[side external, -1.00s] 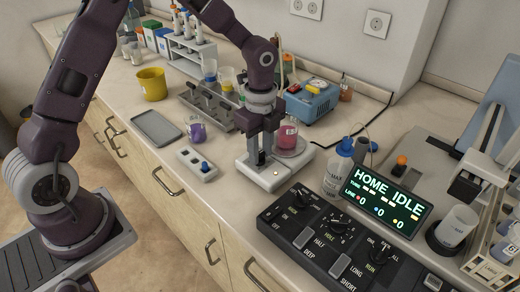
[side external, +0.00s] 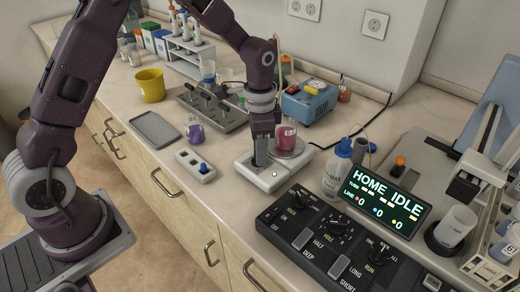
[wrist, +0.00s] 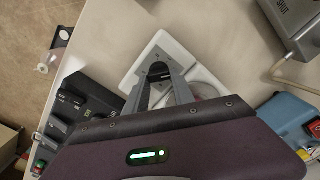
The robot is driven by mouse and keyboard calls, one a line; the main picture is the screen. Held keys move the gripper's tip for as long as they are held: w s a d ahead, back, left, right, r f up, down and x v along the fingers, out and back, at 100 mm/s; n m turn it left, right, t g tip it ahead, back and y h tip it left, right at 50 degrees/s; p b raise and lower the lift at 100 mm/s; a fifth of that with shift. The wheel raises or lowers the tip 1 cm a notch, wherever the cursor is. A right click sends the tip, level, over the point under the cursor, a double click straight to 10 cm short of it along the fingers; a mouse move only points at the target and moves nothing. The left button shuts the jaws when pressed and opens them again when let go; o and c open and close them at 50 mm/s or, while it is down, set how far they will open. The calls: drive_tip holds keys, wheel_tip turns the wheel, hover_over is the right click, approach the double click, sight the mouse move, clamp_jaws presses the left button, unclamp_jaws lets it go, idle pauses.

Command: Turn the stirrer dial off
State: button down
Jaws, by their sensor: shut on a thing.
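The white stirrer (side external: 268,180) sits on the bench, with a beaker of pink liquid (side external: 287,138) on its round plate. My gripper (side external: 262,163) points down over the stirrer's front panel. Its fingers are shut on the stirrer dial, which they hide in the side view. In the wrist view my gripper (wrist: 160,78) has its two fingertips at the grey panel of the stirrer (wrist: 139,72), with a small gap between them. The dial's pointer cannot be read. A small pale light shows on the panel to the right of the fingers.
A black control box (side external: 318,238) with knobs stands close in front, near the wash bottle (side external: 338,170) and the display reading HOME IDLE (side external: 385,200). A small switch box (side external: 195,166) lies to the left. A blue device (side external: 308,101) stands behind.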

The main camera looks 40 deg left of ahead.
drive_tip(key=n, duration=0.4)
drive_tip(key=shift+w+a+n, duration=0.1)
drive_tip(key=shift+n, duration=0.2)
drive_tip(key=n, duration=0.3)
drive_tip(key=shift+a+n, duration=0.1)
drive_tip(key=shift+n, duration=0.3)
drive_tip(key=n, duration=0.4)
drive_tip(key=shift+a, duration=0.1)
drive_tip(key=shift+a+n, duration=0.1)
drive_tip(key=shift+n, duration=1.9)
drive_tip(key=c, duration=1.1)
unclamp_jaws()
drive_tip(key=shift+o, duration=0.2)
